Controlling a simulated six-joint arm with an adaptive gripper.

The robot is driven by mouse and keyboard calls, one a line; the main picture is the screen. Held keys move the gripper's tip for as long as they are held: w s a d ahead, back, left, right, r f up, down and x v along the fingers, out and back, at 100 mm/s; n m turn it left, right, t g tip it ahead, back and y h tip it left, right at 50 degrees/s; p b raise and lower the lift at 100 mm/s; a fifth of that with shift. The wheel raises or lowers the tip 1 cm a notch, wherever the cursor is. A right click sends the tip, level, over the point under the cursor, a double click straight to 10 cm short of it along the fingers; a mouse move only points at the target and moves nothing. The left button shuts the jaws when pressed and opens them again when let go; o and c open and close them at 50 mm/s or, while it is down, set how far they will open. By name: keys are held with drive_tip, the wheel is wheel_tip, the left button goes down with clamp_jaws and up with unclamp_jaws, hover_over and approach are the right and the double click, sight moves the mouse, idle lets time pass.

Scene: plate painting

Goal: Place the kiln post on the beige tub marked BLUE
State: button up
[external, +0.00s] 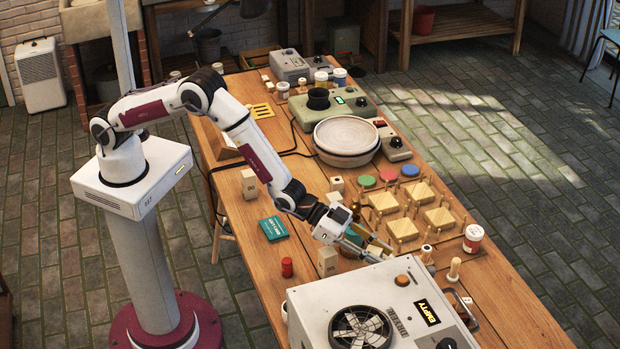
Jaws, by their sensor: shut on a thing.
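My gripper (372,252) is low over the middle of the table, pointing down and right, beside the front wooden tiles. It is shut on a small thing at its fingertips. The fingers mostly hide that thing, so I cannot tell its shape or be sure that it is the kiln post. I cannot read the word BLUE on any beige tub. Pale beige blocks with small dark marks stand at the left (249,183) and near my gripper (327,262).
Wooden tiles with upright pegs (440,217) stand right of my gripper. A grey box with a fan and an EMPTY sign (400,285) fills the near end. A round bowl (346,138) stands behind.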

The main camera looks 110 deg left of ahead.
drive_tip(key=shift+f, duration=0.1)
drive_tip(key=o, duration=1.2)
drive_tip(key=shift+c, duration=0.2)
drive_tip(key=shift+s+r, duration=0.4)
drive_tip(key=shift+s, duration=0.1)
drive_tip(key=v, duration=1.1)
drive_tip(key=shift+f, duration=0.1)
